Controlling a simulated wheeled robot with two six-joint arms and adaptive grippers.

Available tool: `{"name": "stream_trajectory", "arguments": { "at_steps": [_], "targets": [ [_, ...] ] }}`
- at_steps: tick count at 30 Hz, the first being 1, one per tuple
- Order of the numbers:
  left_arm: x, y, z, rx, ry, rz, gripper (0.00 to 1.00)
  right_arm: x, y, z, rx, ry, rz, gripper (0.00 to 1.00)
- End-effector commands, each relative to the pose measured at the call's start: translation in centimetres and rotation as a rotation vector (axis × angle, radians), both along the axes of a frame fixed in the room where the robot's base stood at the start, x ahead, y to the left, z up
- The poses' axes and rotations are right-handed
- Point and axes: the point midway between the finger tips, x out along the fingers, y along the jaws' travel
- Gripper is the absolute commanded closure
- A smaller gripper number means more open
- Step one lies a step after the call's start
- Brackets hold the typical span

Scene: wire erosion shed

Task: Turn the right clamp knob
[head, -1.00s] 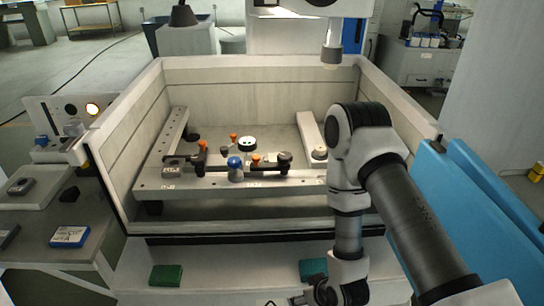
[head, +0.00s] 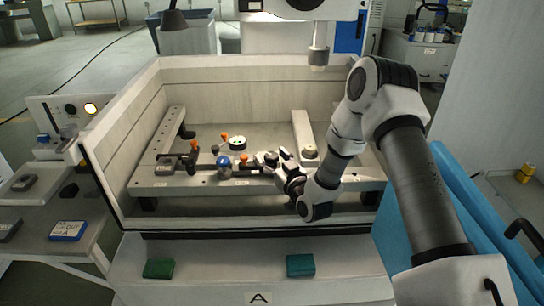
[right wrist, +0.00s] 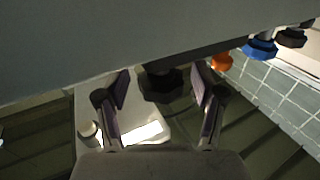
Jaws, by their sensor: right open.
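The right clamp knob (head: 269,157) is dark and sits at the right end of a dark clamp bar on the front rail (head: 205,183). In the right wrist view, a black lobed knob (right wrist: 160,84) lies between the fingers of my right gripper (right wrist: 160,92). The fingers are spread, with a gap on each side of it. In the head view, my right gripper (head: 280,164) is close beside the right end of the bar and partly covers it. My left gripper is not in view.
A blue knob (head: 223,162) and orange knobs (head: 244,159) stand along the bar, left of my gripper. A pale tank wall (head: 102,182) surrounds the rails. A nozzle (head: 318,56) hangs above. Green (head: 159,268) and teal (head: 300,265) blocks lie on the front ledge.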

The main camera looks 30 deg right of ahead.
Motion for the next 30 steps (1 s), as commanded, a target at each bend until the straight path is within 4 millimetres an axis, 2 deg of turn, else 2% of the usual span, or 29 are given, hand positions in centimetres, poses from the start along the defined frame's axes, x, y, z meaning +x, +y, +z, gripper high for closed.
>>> {"name": "stream_trajectory", "arguments": {
  "at_steps": [5, 6, 10, 20, 30],
  "targets": [
    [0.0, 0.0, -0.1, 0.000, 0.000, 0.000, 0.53, 0.0, 0.0, -0.1, 0.000, 0.001, 0.000, 0.32],
    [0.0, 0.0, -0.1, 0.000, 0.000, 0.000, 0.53, 0.0, 0.0, -0.1, 0.000, 0.001, 0.000, 0.46],
    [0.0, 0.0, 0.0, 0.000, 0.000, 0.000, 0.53, 0.0, 0.0, -0.1, 0.000, 0.001, 0.000, 0.92],
    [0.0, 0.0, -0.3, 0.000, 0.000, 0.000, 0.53, 0.0, 0.1, -0.1, 0.000, 0.000, -0.012, 0.93],
    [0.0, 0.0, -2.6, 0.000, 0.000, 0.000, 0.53, 0.0, 0.2, -0.4, -0.003, -0.003, -0.152, 0.93]
  ]
}}
